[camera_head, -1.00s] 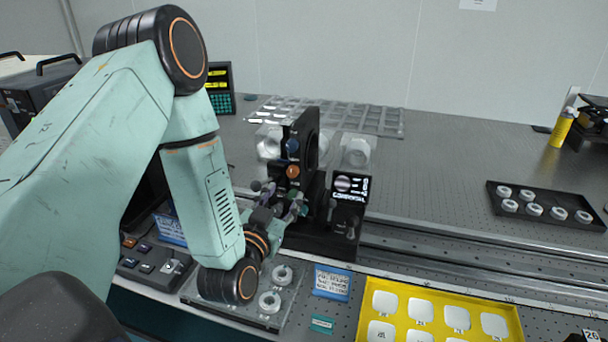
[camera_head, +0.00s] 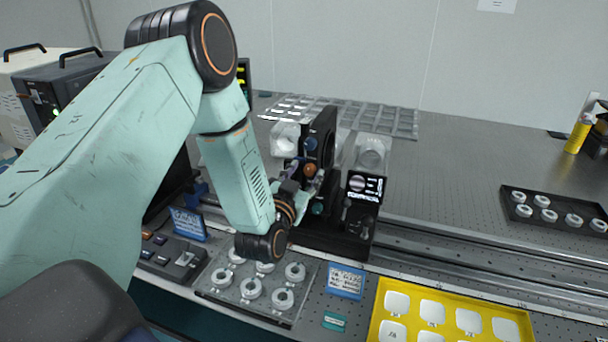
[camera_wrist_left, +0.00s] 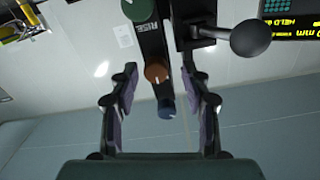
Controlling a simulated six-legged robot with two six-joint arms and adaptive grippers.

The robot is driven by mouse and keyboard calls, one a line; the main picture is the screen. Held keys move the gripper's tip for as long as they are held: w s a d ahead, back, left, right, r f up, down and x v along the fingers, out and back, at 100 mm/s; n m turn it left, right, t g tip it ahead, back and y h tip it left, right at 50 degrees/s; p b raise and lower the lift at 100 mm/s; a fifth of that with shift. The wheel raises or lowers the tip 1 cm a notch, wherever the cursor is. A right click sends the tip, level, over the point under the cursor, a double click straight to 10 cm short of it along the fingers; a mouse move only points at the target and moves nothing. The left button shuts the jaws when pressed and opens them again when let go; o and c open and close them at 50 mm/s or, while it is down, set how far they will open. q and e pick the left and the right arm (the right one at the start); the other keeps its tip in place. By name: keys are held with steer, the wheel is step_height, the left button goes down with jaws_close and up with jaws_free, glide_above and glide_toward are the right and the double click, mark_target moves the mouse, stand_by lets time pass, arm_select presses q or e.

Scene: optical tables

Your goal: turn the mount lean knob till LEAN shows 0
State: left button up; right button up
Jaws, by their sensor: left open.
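The black mount (camera_head: 319,130) stands upright on the rail with a blue knob (camera_head: 310,144), an orange-brown knob (camera_head: 310,169) and a green knob (camera_head: 318,208) on its near side. I cannot tell which is the lean knob. The small black display (camera_head: 366,185) beside it has white marks too small to read. My left gripper (camera_head: 309,182) is at the mount, close to the brown knob. In the left wrist view my left gripper (camera_wrist_left: 162,90) is open, its fingers apart on both sides of the brown knob (camera_wrist_left: 156,72) and blue knob (camera_wrist_left: 166,108). My right gripper is not in view.
A black ball-ended handle (camera_wrist_left: 250,38) juts out close to the fingers in the left wrist view. A clear tray of white rings (camera_head: 213,283) and a blue label card (camera_head: 345,281) lie in front. A yellow tray (camera_head: 375,320) is at front right.

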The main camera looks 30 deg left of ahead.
arm_select(q)
steer(key=shift+w+d+f, duration=0.1)
steer(key=shift+w+d, duration=0.2)
steer(key=shift+d, duration=0.05)
steer(key=c, duration=0.4)
steer(key=shift+s+a, duration=0.2)
steer(key=shift+a, duration=0.05)
steer(key=c, duration=0.5)
steer(key=shift+c, duration=0.4)
steer(key=shift+d, duration=0.2)
jaws_close()
steer(key=shift+a, duration=0.1)
steer(key=n+b, duration=0.2)
steer(key=n, duration=0.3)
steer(key=shift+f, duration=0.1)
steer(key=n+b, duration=0.4)
steer(key=n, duration=0.2)
steer(key=shift+n, duration=0.4)
